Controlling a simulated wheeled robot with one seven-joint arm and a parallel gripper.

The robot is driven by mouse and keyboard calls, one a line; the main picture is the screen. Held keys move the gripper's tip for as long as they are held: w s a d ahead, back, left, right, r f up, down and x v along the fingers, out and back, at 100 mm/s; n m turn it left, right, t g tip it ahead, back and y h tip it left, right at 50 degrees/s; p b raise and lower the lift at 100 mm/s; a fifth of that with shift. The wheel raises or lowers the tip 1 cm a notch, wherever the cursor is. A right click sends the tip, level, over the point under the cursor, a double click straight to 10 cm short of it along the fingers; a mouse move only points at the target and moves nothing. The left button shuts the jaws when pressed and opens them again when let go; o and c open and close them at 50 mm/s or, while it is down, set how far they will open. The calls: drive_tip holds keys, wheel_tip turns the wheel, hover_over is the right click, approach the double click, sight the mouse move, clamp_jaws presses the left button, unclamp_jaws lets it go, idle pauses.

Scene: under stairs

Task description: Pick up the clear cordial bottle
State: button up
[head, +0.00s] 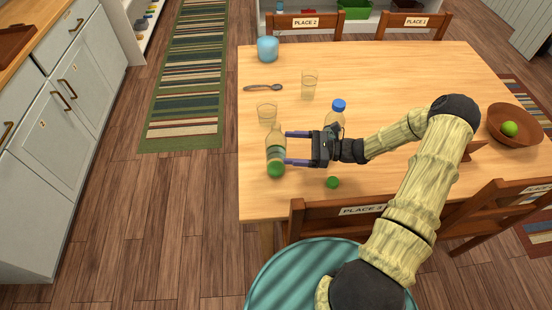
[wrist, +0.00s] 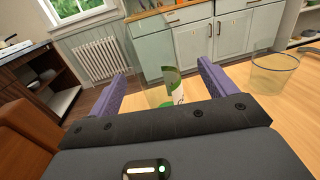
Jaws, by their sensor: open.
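A clear bottle (head: 275,146) with a pale label band stands upright near the left edge of the wooden table (head: 420,75). In the wrist view a pale bottle with green on it (wrist: 160,96) shows between the fingers, partly hidden by the gripper body. My gripper (head: 286,148) points left in the head view, with its two purple fingers apart at the bottle's right side. It is open and holds nothing. In the wrist view the gripper (wrist: 162,72) has one finger on each side of the bottle. I cannot tell whether either touches it.
A green lime (head: 275,170) is close by the bottle's base, another (head: 332,183) nearer the chair. A blue-capped bottle (head: 337,106) stands behind my wrist. Glasses (head: 266,112) (head: 309,84), a spoon (head: 263,88) and a blue cup (head: 267,49) lie beyond. A brown bowl (head: 512,138) is right.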

sight(269, 149)
drive_tip(key=shift+f, duration=0.1)
drive_tip(key=shift+w+a+p, duration=0.15)
drive_tip(key=shift+a+p, duration=0.15)
drive_tip(key=shift+a, duration=0.8)
drive_tip(key=shift+w+a+f+p, duration=0.15)
drive_tip(key=shift+a+p, duration=0.65)
drive_tip(key=shift+a, duration=1.85)
drive_tip(key=c, duration=1.1)
